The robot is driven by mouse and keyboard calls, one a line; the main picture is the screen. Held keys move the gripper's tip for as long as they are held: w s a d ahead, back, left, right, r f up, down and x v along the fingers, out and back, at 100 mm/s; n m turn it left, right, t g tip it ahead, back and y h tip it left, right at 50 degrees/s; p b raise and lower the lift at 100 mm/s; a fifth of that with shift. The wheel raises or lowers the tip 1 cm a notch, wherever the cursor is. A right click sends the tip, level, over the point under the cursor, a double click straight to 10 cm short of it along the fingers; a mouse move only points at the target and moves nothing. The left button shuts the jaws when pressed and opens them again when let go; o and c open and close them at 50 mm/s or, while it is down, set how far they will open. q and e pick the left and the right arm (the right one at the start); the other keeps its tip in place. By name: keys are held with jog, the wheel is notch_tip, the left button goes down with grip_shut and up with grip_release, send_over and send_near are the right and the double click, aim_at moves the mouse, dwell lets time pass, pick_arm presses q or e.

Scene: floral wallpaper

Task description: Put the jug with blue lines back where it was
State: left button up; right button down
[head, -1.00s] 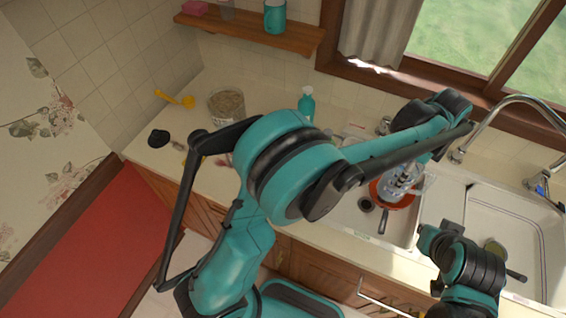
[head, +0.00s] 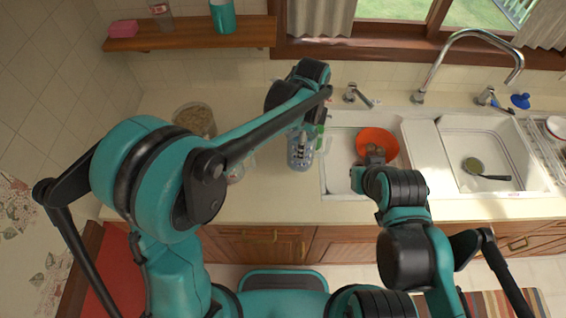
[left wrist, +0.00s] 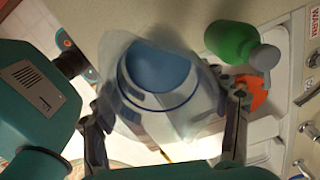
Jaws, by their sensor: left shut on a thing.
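The clear jug with blue lines (head: 300,155) is at the counter strip just left of the sink in the head view. The left wrist view shows the jug (left wrist: 150,105) from above, with blue rings and a blue inside. My left gripper (left wrist: 165,125) is shut on it, one finger on each side. In the head view my left forearm hides its upper part, and I cannot tell whether its base touches the counter. My right gripper (head: 364,180) is at the sink's front edge, just below the orange bowl; its fingers are not clear.
The orange bowl (head: 378,140) is in the left sink basin. A green soap bottle (left wrist: 232,42) stands close to the jug. A container of grainy contents (head: 195,120) stands farther left. Another clear object (head: 238,172) is partly hidden by my arm. The back counter between is mostly clear.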

pick_arm(q)
jog(key=s+a+f+b, duration=0.1)
jog(key=s+a+f, duration=0.1)
jog(key=a+f, duration=0.3)
notch_tip(320, 180, down, 2)
jog(key=shift+a+f, duration=0.1)
jog(key=shift+a, duration=0.05)
jog(key=shift+f+b, duration=0.15)
jog(key=shift+b, duration=0.2)
jog(key=o, duration=1.8)
